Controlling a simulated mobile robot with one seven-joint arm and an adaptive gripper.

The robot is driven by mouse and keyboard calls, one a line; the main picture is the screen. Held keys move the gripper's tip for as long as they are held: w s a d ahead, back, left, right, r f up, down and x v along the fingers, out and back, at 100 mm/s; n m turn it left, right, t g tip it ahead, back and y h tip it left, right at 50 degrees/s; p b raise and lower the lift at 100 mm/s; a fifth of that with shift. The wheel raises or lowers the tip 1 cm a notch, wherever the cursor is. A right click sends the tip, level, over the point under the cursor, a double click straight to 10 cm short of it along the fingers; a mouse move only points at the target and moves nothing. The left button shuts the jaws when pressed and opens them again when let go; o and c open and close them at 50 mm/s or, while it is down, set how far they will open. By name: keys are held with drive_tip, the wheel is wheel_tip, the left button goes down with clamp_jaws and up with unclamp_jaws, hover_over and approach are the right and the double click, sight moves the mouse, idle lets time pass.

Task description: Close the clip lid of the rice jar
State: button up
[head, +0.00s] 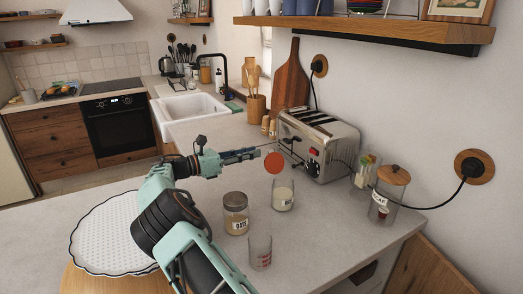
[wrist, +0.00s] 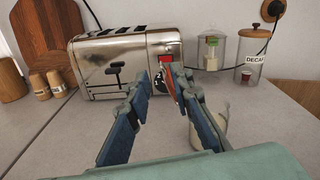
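The rice jar (head: 283,196) is a clear glass jar with white contents, standing on the grey counter in front of the toaster. Its round orange-red lid (head: 274,162) is tipped up, open, above the jar's rim. In the wrist view the jar (wrist: 223,120) is mostly hidden behind the right finger, and a thin reddish edge beside that finger seems to be the lid (wrist: 171,84). My gripper (head: 258,153) is above the counter, just left of the lid. In the wrist view its fingers (wrist: 160,92) are apart with nothing between them. I cannot tell whether a finger touches the lid.
A chrome toaster (head: 320,146) stands close behind the jar. An oats jar (head: 235,214) and a measuring glass (head: 260,252) stand in front. A decaf jar (head: 386,196) and a glass container (head: 365,172) are right. A shelf (head: 370,28) overhangs the back.

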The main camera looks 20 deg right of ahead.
sight(273, 161)
drive_tip(key=shift+n, duration=0.3)
drive_tip(key=d, duration=0.2)
drive_tip(key=w+d, duration=0.1)
drive_tip(key=d, duration=0.1)
drive_tip(key=d+p, duration=0.1)
drive_tip(key=d, duration=0.2)
drive_tip(key=shift+w+d+f, duration=0.1)
drive_tip(key=shift+w+f, duration=0.05)
drive_tip(key=shift+f, duration=0.15)
clamp_jaws()
